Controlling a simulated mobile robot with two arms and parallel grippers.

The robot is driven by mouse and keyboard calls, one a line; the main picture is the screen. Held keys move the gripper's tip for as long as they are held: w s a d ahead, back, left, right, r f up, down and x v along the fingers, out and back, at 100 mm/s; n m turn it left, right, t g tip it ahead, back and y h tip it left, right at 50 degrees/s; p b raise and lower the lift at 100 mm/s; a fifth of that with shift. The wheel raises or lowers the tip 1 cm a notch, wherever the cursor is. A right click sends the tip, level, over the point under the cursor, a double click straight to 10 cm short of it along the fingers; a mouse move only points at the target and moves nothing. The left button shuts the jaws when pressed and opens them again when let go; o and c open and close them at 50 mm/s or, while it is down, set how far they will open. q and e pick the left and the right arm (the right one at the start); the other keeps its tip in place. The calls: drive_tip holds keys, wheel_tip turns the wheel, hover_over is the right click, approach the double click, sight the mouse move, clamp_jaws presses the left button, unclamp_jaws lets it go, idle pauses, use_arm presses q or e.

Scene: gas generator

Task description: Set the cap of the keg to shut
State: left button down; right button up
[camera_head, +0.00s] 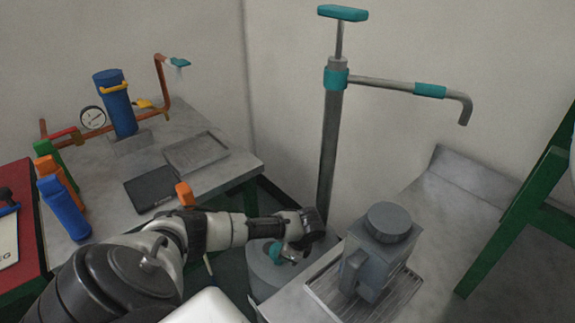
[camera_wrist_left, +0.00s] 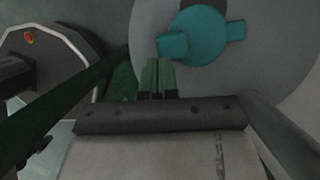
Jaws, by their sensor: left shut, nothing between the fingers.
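The keg (camera_head: 262,276) is a grey cylinder standing low between the two tables, partly hidden by my left arm. Its teal cap (camera_head: 275,252) sits on the top. In the left wrist view, the keg's round grey top (camera_wrist_left: 275,75) fills the upper right, and the teal cap (camera_wrist_left: 198,36) shows a round body with a tab on each side. A dark patch lies beside the cap. My left gripper (camera_head: 291,256) is over the keg, beside the cap. Its fingers (camera_wrist_left: 158,66) are together and empty, just below the cap's left tab; I cannot tell if they touch it.
A pump column (camera_head: 329,150) with a teal handle rises behind the keg. A grey container (camera_head: 383,250) stands in a ribbed tray on the right table, close to my left gripper. The left table (camera_head: 225,180) holds a blue cylinder, pipes and a gauge.

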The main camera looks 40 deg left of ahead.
use_arm(q)
drive_tip(key=shift+s+a+r+m+t+p, duration=0.3)
drive_tip(key=shift+s+a+m+p, duration=0.45)
drive_tip(key=shift+p, duration=0.45)
drive_tip(key=shift+s+a+m+t+p, duration=0.3)
drive_tip(key=shift+a+m+p, duration=0.1)
drive_tip(key=shift+m+p, duration=0.4)
drive_tip(key=a+m, duration=0.1)
drive_tip(key=s+a+m+t+p, duration=0.1)
drive_tip(key=shift+f+m+y, duration=0.2)
drive_tip(key=shift+m+y, duration=0.1)
drive_tip(key=shift+m, duration=0.05)
drive_tip(key=shift+s+a+p, duration=0.15)
drive_tip(key=shift+a+p, duration=0.35)
drive_tip(key=shift+a, duration=0.05)
drive_tip(key=shift+f, duration=0.1)
